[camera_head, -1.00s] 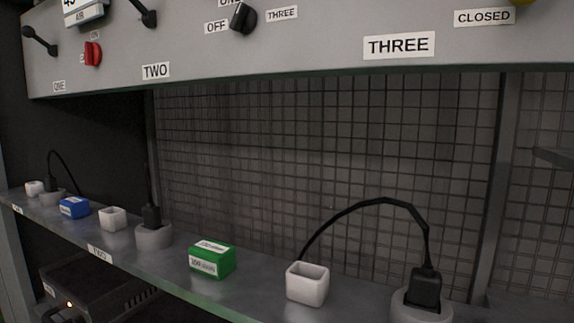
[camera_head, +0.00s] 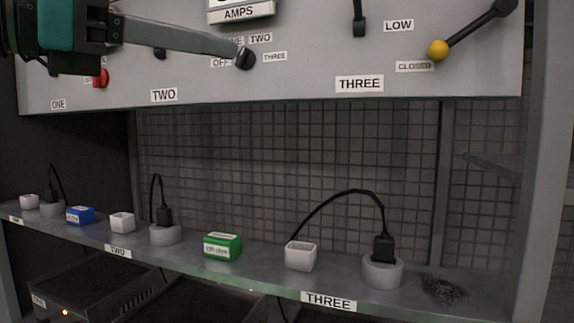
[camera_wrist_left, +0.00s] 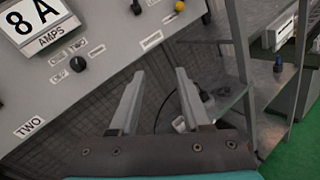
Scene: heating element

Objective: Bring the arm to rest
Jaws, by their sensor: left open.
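My left gripper (camera_head: 236,47) reaches in from the upper left of the head view, in front of the grey control panel (camera_head: 300,75). Its fingertip appears close to the black rotary knob (camera_head: 245,58), but I cannot tell whether they touch. In the left wrist view my left gripper (camera_wrist_left: 158,75) has its two fingers spread apart with nothing between them. There the knob (camera_wrist_left: 77,64) lies to the left of the fingers, apart from them. My right gripper is not in view.
A yellow-tipped lever (camera_head: 438,50) sticks out at right. A grey post (camera_head: 540,180) stands at far right.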

